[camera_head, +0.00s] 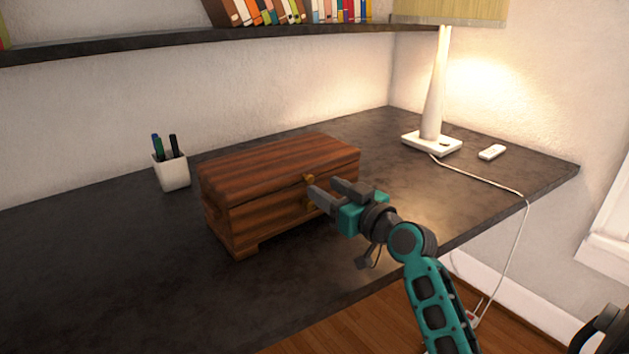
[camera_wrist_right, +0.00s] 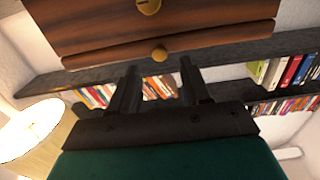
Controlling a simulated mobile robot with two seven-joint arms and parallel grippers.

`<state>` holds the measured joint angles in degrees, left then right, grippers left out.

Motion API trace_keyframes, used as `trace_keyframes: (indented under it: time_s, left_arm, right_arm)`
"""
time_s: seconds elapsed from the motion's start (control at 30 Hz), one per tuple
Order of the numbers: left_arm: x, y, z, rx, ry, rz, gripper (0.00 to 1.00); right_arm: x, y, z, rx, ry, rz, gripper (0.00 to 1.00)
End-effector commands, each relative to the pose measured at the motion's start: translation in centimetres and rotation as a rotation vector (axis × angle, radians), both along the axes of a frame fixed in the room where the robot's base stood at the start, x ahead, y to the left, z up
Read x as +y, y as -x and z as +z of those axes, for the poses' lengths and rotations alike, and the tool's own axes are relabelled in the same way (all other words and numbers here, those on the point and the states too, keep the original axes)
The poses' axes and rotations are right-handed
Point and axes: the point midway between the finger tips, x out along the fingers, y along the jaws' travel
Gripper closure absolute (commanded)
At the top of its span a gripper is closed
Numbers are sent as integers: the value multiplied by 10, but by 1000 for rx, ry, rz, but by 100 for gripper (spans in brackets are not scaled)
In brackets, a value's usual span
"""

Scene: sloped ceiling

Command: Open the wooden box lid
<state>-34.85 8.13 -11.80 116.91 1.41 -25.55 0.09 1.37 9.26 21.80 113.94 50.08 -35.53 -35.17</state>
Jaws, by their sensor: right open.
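The wooden box (camera_head: 232,228) stands on the dark desk with its striped lid (camera_head: 275,152) shut. Contact with the knob cannot be made out. My left gripper is not in view.
A white pen cup (camera_head: 172,171) stands left of the box. A white lamp (camera_head: 433,100) with a cable and a small white remote (camera_head: 492,152) are at the back right. A bookshelf (camera_head: 180,40) runs above. The desk (camera_head: 110,270) is clear at front left.

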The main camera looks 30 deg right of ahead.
Motion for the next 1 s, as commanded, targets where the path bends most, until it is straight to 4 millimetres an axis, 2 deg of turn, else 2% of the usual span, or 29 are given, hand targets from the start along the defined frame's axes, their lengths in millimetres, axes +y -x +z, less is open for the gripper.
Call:
trace_keyframes:
  time_s: [0.1, 0.3, 0.7, 0.77, 1.0]
  left_arm:
    - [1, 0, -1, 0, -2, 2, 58]
    - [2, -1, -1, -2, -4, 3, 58]
    - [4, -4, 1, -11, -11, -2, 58]
    - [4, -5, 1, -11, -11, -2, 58]
    - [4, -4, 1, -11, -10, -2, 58]
  right_arm:
    - [1, -20, 1, -2, -3, 0, 52]
    - [3, -41, 0, 0, -1, 0, 52]
    - [4, -48, -1, 1, -1, 0, 52]
    - [4, -48, -1, 1, -1, 0, 56]
    - [4, -48, -1, 1, -1, 0, 79]
